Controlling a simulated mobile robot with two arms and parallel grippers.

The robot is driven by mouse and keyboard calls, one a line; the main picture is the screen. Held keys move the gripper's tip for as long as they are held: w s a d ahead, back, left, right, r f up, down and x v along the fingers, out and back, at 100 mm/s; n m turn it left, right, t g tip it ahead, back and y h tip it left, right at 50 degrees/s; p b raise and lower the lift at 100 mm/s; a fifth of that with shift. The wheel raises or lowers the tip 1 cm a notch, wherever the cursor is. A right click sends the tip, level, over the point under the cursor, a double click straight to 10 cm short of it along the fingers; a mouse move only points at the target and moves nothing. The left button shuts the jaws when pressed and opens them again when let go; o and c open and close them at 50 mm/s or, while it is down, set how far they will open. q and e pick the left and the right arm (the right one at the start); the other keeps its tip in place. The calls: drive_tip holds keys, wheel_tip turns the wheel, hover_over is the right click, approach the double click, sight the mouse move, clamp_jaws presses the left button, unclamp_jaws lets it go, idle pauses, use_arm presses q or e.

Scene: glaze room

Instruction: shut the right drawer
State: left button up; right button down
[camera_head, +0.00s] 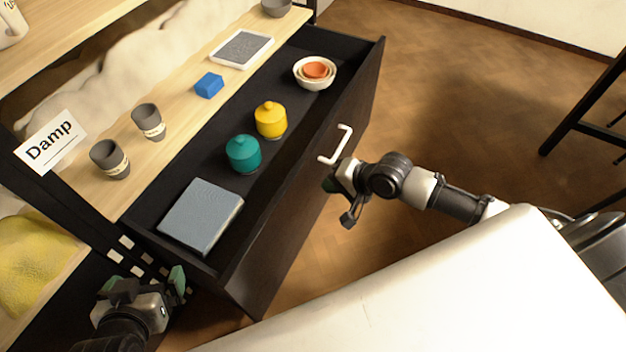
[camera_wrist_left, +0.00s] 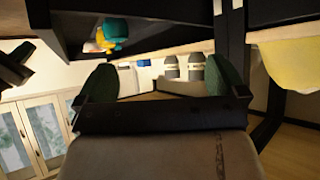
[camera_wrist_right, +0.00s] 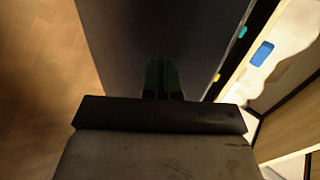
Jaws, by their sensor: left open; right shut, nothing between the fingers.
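The black drawer (camera_head: 305,140) is pulled out from the unit, its inside in full view. Its dark front panel, with a white bar handle (camera_head: 342,146), faces right. My right gripper (camera_head: 331,184) is shut and empty, close to the front panel just below the handle. In the right wrist view its closed green fingertips (camera_wrist_right: 162,76) point at the dark panel (camera_wrist_right: 160,35); I cannot tell whether they touch it. My left gripper (camera_head: 148,284) is open and empty, beside the drawer's near left corner. Its spread fingers also show in the left wrist view (camera_wrist_left: 165,80).
The drawer holds a blue-grey box (camera_head: 200,215), a teal jar (camera_head: 243,153), a yellow jar (camera_head: 270,119) and nested bowls (camera_head: 314,73). Grey cups (camera_head: 110,158), a blue block (camera_head: 209,85) and a "Damp" sign (camera_head: 50,142) are on the shelf behind.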

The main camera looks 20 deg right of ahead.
sight(304, 179)
drive_tip(key=w+a, duration=0.1)
drive_tip(key=w+a+b, duration=0.1)
drive_tip(key=w, duration=0.1)
drive_tip(key=shift+a+f, duration=0.25)
drive_tip(key=shift+f, duration=0.15)
use_arm(q)
drive_tip(key=w+d+r+t+h, duration=0.1)
drive_tip(key=w+d+r+t, duration=0.1)
drive_tip(key=w+r+t, duration=0.1)
drive_tip(key=shift+w+r+t+h, duration=0.25)
drive_tip(key=shift+r+t+h, duration=0.05)
drive_tip(key=shift+r+t, duration=0.65)
use_arm(e)
drive_tip(key=shift+w+a, duration=0.3)
drive_tip(key=shift+w, duration=0.05)
use_arm(q)
drive_tip(key=shift+a, duration=0.1)
use_arm(e)
drive_tip(key=shift+r, duration=0.1)
